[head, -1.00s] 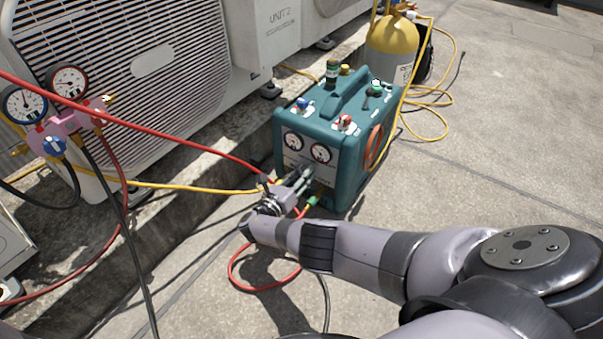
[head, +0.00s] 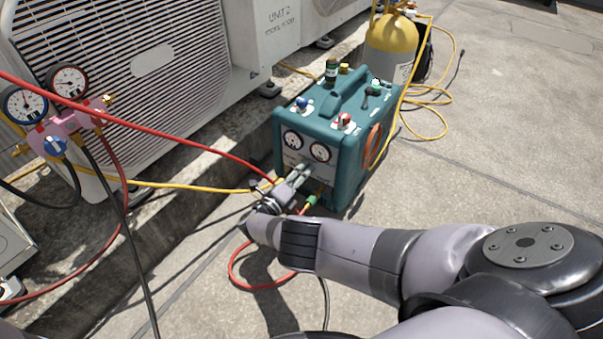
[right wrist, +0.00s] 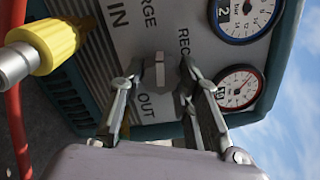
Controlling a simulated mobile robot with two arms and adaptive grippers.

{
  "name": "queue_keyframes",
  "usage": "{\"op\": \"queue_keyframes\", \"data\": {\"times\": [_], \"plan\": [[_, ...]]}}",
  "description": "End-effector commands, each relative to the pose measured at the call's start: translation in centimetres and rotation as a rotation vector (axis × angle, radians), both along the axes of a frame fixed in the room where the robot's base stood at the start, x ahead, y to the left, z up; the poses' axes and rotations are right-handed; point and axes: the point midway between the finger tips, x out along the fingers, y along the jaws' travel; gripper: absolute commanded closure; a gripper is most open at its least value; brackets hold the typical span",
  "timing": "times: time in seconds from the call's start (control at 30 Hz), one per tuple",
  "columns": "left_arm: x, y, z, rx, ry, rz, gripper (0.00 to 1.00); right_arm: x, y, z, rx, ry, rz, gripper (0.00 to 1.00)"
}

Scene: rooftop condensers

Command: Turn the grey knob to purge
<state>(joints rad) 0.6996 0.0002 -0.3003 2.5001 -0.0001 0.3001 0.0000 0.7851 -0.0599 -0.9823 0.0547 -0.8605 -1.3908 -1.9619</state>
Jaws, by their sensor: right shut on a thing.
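The teal recovery machine (head: 345,165) stands on the rooftop floor. Its grey knob (right wrist: 160,72) shows on the front panel in the right wrist view, with a pale line running up and down in the picture. Partly cut or covered lettering reads "RGE" above it and "RECO" to its right. I cannot tell which label the line marks. My right gripper (right wrist: 155,82) is shut on the knob, one finger on each side; the gripper (head: 302,174) is also at the panel in the head view, hiding the knob there. My left gripper is not in view.
A yellow hose fitting (right wrist: 55,42) is left of the panel in the wrist view. A red hose (head: 200,147) and a yellow hose (head: 160,186) run to the machine. A yellow cylinder (head: 392,38) stands behind it. The floor to the right is mostly clear.

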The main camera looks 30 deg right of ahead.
Motion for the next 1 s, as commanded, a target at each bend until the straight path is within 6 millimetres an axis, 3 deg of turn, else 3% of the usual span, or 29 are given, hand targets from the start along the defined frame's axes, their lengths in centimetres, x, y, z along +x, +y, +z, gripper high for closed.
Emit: {"op": "queue_keyframes", "data": {"times": [0.73,0.77,1.0], "plan": [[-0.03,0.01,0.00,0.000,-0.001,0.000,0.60,0.09,0.05,0.04,-0.033,0.084,0.003,0.98],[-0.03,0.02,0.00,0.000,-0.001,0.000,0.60,0.10,0.05,0.04,-0.033,0.084,0.003,0.69],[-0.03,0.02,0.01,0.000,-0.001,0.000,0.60,0.06,0.04,0.03,-0.034,0.083,0.001,0.53]]}}
